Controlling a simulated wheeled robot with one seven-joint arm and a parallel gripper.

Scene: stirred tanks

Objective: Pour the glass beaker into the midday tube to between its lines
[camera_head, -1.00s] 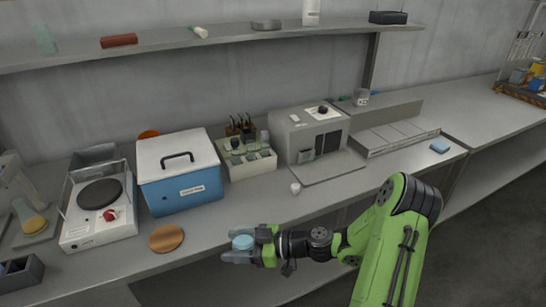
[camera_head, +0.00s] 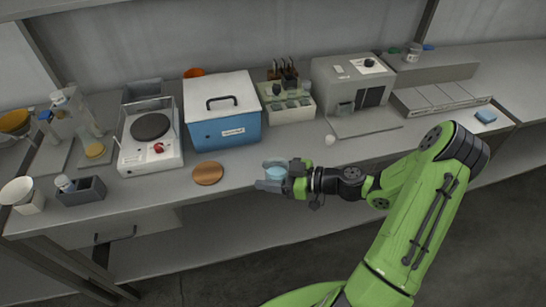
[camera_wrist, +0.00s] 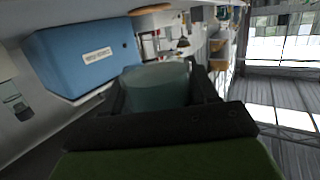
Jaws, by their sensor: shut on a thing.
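My gripper (camera_head: 270,179) is shut on the glass beaker (camera_head: 276,173), which shows pale blue. It is at the bench's front edge, right of a round brown disc. In the wrist view the beaker (camera_wrist: 155,88) sits between the dark fingers, and its contents cannot be made out. A pale rack (camera_head: 291,114) with several vials and dark-topped items stands at the back, beyond the gripper. I cannot tell which tube is the midday tube, and no lines or labels on tubes are readable.
A blue box (camera_head: 222,128) with a white lid stands left of the rack, a hotplate (camera_head: 150,155) further left. A grey instrument (camera_head: 352,84) stands right of the rack. The brown disc (camera_head: 207,173) lies left of the gripper. A small white item (camera_head: 330,140) lies right.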

